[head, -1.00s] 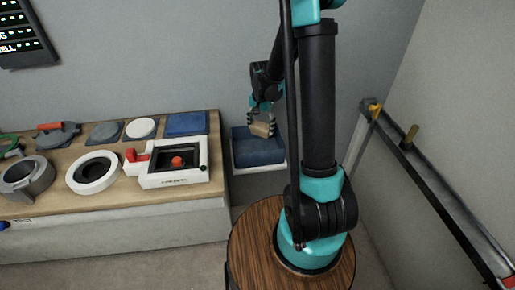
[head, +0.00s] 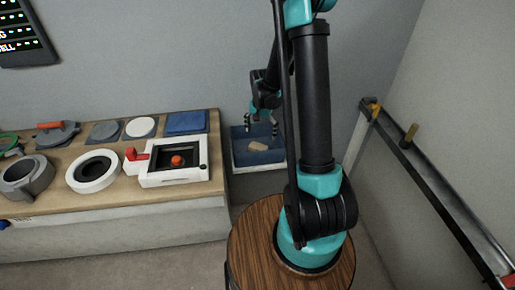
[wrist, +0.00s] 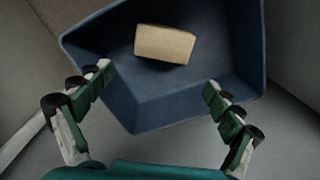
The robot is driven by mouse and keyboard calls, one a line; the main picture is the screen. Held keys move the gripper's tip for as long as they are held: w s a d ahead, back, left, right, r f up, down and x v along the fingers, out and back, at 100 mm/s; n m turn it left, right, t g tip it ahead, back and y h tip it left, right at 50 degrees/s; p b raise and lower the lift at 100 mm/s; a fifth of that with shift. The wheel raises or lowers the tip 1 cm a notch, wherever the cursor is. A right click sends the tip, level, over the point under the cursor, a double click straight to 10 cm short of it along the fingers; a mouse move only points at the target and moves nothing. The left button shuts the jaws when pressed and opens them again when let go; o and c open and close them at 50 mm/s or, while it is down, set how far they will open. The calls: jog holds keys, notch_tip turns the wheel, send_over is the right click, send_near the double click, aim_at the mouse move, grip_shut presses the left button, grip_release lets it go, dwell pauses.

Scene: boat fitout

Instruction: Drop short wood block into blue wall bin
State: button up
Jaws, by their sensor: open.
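The short wood block (head: 258,146) is pale tan and lies inside the blue wall bin (head: 240,158), beside the bench's right end. In the wrist view the block (wrist: 165,44) rests slightly tilted in the bin (wrist: 150,113), away from the bin's near corner. My gripper (head: 262,127) is above the bin, open and empty. In the wrist view its two fingers (wrist: 157,78) are spread wide, with the block beyond them and apart from both.
A wooden bench (head: 60,200) on the left carries a white box with a red knob (head: 176,165), a white ring (head: 93,171), grey fittings and a blue square pad (head: 186,122). A metal rail (head: 430,185) with a small wooden piece (head: 410,133) runs along the right wall.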

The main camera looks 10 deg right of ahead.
notch_tip(320, 180, up, 12)
dwell(0.8)
jog(key=s+d+f+n+t, duration=0.1)
jog(key=s+d+n+t, duration=0.1)
jog(key=s, duration=0.9)
jog(key=s+d+f+n+t, duration=0.1)
jog(key=s+n, duration=0.4)
jog(key=s, duration=0.5)
jog(key=shift+s+d+f+t, duration=0.35)
jog(key=shift+s+d+t, duration=0.05)
jog(key=shift+d+t, duration=0.2)
